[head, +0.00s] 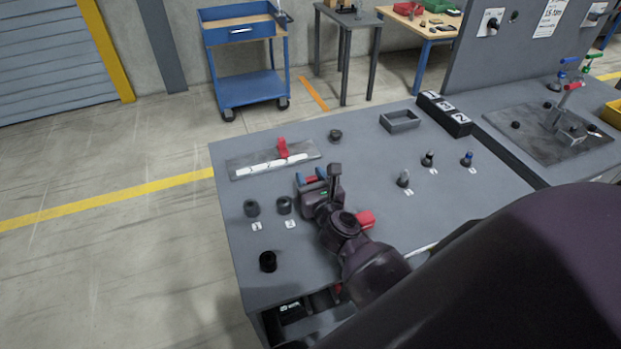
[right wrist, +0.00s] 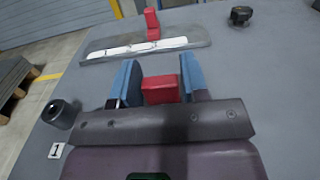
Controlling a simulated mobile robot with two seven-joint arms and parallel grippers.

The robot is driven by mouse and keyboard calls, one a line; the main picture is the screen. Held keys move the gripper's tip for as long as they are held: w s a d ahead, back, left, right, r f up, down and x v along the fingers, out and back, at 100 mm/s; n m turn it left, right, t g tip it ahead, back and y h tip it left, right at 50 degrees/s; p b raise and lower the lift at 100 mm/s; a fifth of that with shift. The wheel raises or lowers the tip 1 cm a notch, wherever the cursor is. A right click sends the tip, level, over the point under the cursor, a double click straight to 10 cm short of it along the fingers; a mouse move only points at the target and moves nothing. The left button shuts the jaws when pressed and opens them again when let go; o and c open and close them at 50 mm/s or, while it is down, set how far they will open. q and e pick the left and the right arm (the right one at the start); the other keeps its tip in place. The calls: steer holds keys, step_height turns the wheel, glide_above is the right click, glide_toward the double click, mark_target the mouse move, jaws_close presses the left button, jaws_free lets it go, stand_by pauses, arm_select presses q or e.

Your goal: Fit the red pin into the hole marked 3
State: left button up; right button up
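My right gripper (head: 313,178) is above the middle of the grey table, its blue fingers pointing toward the flat plate. In the right wrist view the fingers (right wrist: 162,82) have a red block-shaped piece (right wrist: 161,91) between them, touching both sides; it looks like the head of the red pin. Its lower part is hidden. Dark round sockets (head: 251,208) and (head: 284,205) stand at the left with white number tags; one tag (right wrist: 57,150) reads 1. A black block (head: 446,114) at the back has several number tags; I cannot tell surely which hole is 3. My left gripper is not in view.
A dark knob (head: 335,135), a grey tray (head: 400,121) and small upright pins (head: 403,178) are on the table. A black cylinder (head: 268,261) stands near the left edge. A red piece (head: 365,219) shows beside my right wrist.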

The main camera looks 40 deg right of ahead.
steer(key=o, duration=0.4)
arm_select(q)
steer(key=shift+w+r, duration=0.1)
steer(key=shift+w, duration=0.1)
arm_select(e)
steer(key=shift+s, duration=0.2)
steer(key=b+v, duration=0.1)
steer(key=v, duration=0.8)
steer(key=shift+s, duration=0.15)
steer(key=shift+s+a, duration=0.15)
steer(key=shift+s, duration=0.4)
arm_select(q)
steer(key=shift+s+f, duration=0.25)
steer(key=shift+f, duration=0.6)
